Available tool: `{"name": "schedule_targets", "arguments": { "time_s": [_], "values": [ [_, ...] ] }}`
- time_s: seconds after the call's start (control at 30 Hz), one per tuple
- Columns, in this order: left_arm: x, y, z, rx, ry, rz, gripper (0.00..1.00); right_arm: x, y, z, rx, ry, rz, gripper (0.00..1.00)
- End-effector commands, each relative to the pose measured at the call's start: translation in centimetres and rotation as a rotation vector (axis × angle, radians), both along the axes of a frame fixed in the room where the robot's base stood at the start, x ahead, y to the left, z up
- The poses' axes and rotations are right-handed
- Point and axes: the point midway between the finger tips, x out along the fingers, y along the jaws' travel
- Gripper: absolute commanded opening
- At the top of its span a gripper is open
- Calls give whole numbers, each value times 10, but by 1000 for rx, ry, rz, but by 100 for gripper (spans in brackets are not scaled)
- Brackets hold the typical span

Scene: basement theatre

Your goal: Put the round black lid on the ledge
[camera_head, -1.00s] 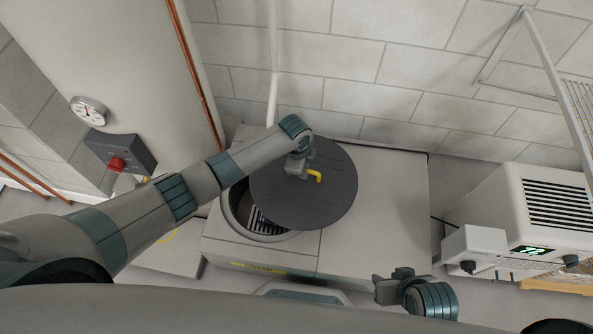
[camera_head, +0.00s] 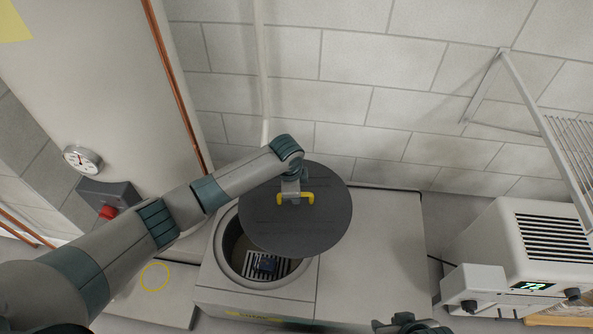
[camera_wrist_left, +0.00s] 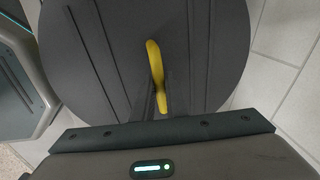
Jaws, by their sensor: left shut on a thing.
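The round black lid (camera_head: 322,235) hangs over the grey cabinet and covers part of the back right of the round opening (camera_head: 223,258). My left gripper (camera_head: 294,196) is shut on the lid's yellow handle (camera_head: 308,198). In the left wrist view the lid (camera_wrist_left: 95,55) fills most of the picture, with the yellow handle (camera_wrist_left: 155,70) between the fingers. The flat cabinet top (camera_head: 385,250), the likely ledge, is bare to the right of the opening. My right gripper (camera_head: 405,323) is only partly in view at the bottom edge; its fingertips do not show clearly.
A white vented machine (camera_head: 525,245) stands at the right. A wire rack (camera_head: 570,140) juts from the tiled wall. A dark box with a red knob (camera_head: 107,212) is at the left.

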Motion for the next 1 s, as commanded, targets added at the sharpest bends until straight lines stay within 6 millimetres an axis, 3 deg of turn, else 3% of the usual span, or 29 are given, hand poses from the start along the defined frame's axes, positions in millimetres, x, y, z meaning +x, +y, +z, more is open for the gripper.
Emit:
{"name": "schedule_targets", "arguments": {
  "time_s": [0.03, 0.23, 0.47, 0.8, 1.0],
  "values": [
    [8, 4, 20, 0, -10, 52, 0, 0, 0, 0, 0, 0, 0, 31],
    [19, 19, 87, 0, -11, 302, 0, 0, 0, 0, 0, 0, 0, 31],
    [14, 42, 161, -1, -10, 598, 0, 0, 0, 0, 0, 0, 0, 31],
    [-19, 89, 259, -2, -8, 1048, 0, 0, 0, 0, 0, 0, 0, 31],
    [-47, 119, 303, -3, -5, 1288, 0, 0, 0, 0, 0, 0, 0, 31]
  ]
}}
